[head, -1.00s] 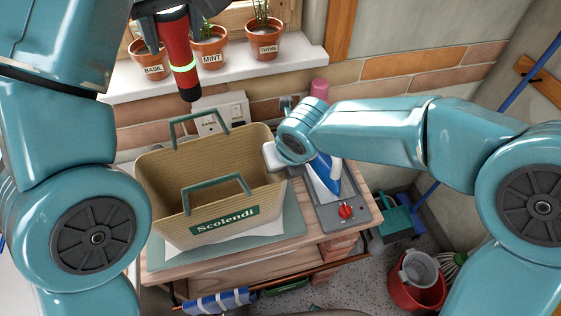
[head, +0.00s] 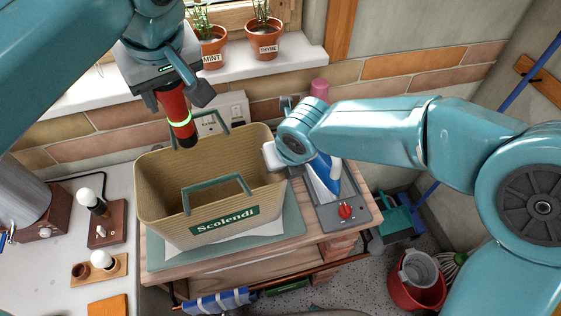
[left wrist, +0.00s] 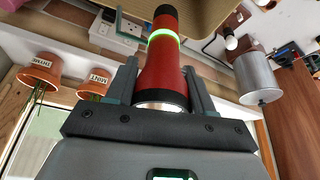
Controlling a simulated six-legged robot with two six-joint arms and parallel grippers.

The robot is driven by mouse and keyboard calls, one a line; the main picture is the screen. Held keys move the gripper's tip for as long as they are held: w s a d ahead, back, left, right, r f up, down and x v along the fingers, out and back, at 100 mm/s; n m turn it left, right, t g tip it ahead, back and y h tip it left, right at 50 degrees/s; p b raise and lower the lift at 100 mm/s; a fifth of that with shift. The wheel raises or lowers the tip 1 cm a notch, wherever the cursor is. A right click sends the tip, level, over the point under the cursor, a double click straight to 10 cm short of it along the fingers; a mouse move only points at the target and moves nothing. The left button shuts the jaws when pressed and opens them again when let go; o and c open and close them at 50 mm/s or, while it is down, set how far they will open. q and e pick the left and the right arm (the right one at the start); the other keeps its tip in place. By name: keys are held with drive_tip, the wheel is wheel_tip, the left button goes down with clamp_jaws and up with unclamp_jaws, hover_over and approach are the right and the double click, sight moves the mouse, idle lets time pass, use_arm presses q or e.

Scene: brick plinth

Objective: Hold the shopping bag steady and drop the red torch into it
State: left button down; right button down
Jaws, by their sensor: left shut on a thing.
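The tan shopping bag (head: 160,185) with green handles and a "Scolendi" label stands upright and open on a green mat (head: 292,222). My left gripper (head: 172,90) is shut on the red torch (head: 174,104). The torch points down, its dark end above the bag's back rim near the rear handle. In the left wrist view the torch (left wrist: 163,70) sits between both fingers, with a glowing green ring. My right gripper (head: 275,156) is at the bag's right rim; its fingers are mostly hidden by my wrist, so its grip is unclear.
An iron (head: 324,178) on a grey stand (head: 345,213) is right of the bag. Potted herbs, including thyme (head: 264,40), line the white sill behind. A left counter (head: 60,180) holds bulbs and a metal cylinder (head: 28,200). A red bucket (head: 416,290) stands on the floor.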

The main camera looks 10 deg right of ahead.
sight(172, 88)
use_arm(q)
drive_tip(key=shift+f, duration=2.7)
drive_tip(key=shift+c, duration=1.7)
unclamp_jaws()
drive_tip(key=v, duration=1.2)
drive_tip(key=shift+d, duration=0.1)
